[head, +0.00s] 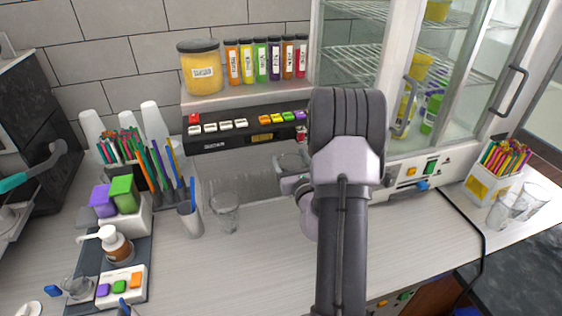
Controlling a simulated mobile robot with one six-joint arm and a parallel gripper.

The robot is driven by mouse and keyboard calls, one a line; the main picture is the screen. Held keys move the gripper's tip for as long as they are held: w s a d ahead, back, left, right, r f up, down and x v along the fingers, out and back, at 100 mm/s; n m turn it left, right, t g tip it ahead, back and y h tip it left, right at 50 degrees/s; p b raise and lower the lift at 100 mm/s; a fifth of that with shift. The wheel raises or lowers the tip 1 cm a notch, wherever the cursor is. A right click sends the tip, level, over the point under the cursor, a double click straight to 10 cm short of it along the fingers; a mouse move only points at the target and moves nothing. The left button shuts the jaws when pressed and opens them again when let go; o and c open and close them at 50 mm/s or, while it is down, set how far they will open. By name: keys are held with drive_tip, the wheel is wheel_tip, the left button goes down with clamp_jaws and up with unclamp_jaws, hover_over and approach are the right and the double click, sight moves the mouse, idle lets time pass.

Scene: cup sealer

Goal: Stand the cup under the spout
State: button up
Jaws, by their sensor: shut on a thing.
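My gripper (291,183) is mostly hidden behind my own arm, with only its left part showing. It is shut on a clear cup (290,160), which looks upright. I cannot make out a spout, and my arm covers the area to the right of the cup. I cannot tell whether the cup touches the surface below it. A second clear cup (225,213) stands on the counter, left of my gripper.
A grey holder (190,220) with a blue stick stands left of the second cup. Straws (125,148) and white cups (155,122) are further left. A glass-doored cabinet (400,60) stands behind right. Counter (250,270) in front is clear.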

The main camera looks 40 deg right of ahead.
drive_tip(key=shift+w+d+f+b, duration=0.35)
drive_tip(key=shift+w+d+f, duration=0.4)
drive_tip(key=shift+w+d, duration=0.5)
drive_tip(key=shift+w+d+f+b, duration=0.3)
drive_tip(key=shift+w+d+f, duration=0.5)
drive_tip(key=shift+w+d, duration=0.4)
drive_tip(key=shift+w+d+f+b, duration=0.35)
drive_tip(key=shift+w+d+f, duration=0.4)
drive_tip(key=shift+w+d, duration=0.5)
drive_tip(key=shift+f, duration=0.15)
drive_tip(key=o, duration=1.3)
